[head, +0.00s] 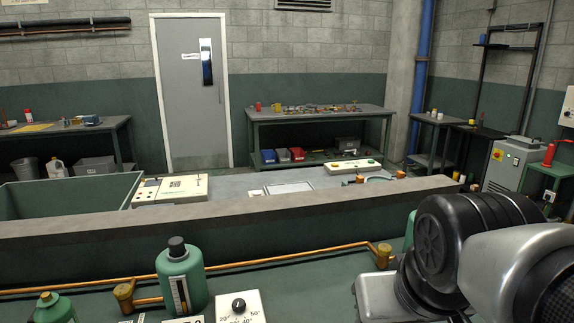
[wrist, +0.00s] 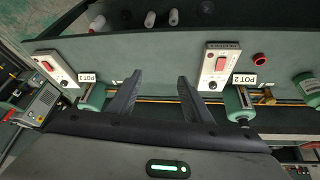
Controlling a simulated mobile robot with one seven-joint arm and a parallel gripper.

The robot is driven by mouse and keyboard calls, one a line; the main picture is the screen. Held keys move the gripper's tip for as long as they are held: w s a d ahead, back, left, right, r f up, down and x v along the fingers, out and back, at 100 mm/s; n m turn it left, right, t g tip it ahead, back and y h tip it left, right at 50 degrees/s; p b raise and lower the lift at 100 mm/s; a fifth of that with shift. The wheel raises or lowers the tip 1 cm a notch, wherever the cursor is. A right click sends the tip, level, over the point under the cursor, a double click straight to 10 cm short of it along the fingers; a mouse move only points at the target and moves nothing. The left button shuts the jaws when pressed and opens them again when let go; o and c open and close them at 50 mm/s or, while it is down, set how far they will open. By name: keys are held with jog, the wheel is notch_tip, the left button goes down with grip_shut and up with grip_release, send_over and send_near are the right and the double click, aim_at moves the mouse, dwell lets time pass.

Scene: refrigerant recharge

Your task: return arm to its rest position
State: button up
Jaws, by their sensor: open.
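My gripper (wrist: 160,77) shows in the wrist view with its two dark fingers spread apart and nothing between them. It hangs over the green bench, with one panel with a red switch (wrist: 216,66) beyond the right finger and another (wrist: 53,68) to the left. A green pot labelled POT 2 (wrist: 236,101) is to the right of the fingers, and another green pot (wrist: 91,99) is to their left. In the head view my arm links fill the lower right; the gripper itself is not seen there.
In the head view a green canister with a black cap (head: 181,280) stands on the near bench beside a dial panel (head: 241,307). A copper pipe (head: 230,265) runs along a raised ledge (head: 250,219). Behind it lie a control box (head: 170,189) and an open green bin (head: 65,195).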

notch_tip(320, 180, up, 12)
jog(key=p, duration=1.2)
jog(key=shift+s, duration=0.35)
jog(key=c, duration=0.4)
jog(key=shift+a, duration=0.1)
